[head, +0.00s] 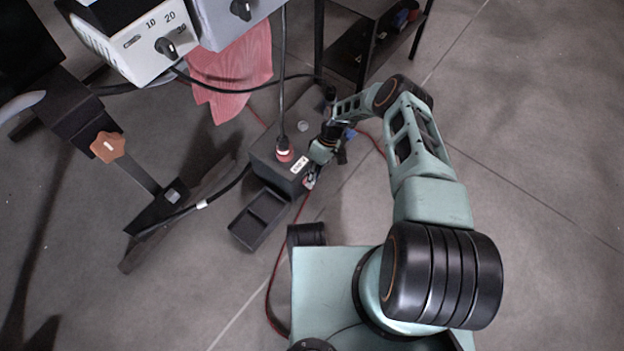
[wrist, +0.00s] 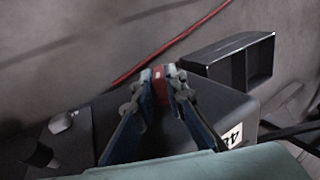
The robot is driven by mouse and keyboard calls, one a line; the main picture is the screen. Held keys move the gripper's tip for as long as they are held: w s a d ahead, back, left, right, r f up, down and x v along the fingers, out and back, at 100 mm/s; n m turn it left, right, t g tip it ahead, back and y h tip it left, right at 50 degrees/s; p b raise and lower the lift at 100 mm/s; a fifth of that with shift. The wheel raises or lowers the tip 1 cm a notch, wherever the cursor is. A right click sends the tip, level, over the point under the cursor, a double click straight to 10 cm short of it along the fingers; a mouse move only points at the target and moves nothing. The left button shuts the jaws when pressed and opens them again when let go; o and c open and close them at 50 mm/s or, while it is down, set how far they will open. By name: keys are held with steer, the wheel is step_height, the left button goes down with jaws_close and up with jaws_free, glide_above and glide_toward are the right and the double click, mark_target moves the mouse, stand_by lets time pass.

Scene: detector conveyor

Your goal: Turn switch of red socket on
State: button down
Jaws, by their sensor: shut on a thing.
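A dark box (head: 265,160) stands on the floor left of my gripper in the head view. A red socket (head: 284,156) is on its top, with a black cable rising from it. My gripper (head: 310,181) is at the box's right end, low, near a white label. In the wrist view, the fingertips of my gripper (wrist: 163,74) are closed on a small red part (wrist: 160,88) at the edge of the box (wrist: 215,95). This looks like the switch, but the fingers hide most of it. I cannot tell which way it is turned.
A black open tray (head: 258,219) adjoins the box and shows in the wrist view (wrist: 240,62). A red cable (wrist: 170,45) runs along the floor. Grey units (head: 150,45) with knobs and a pink cloth (head: 232,75) are at the upper left. A dark shelf (head: 350,50) stands behind.

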steer(key=shift+w+g, duration=0.1)
steer(key=shift+g, duration=0.2)
stand_by(0.4)
steer(key=c, duration=2)
jaws_free()
steer(key=shift+o, duration=0.2)
steer(key=v, duration=1.2)
steer(key=shift+d, duration=0.2)
steer(key=shift+f, duration=0.1)
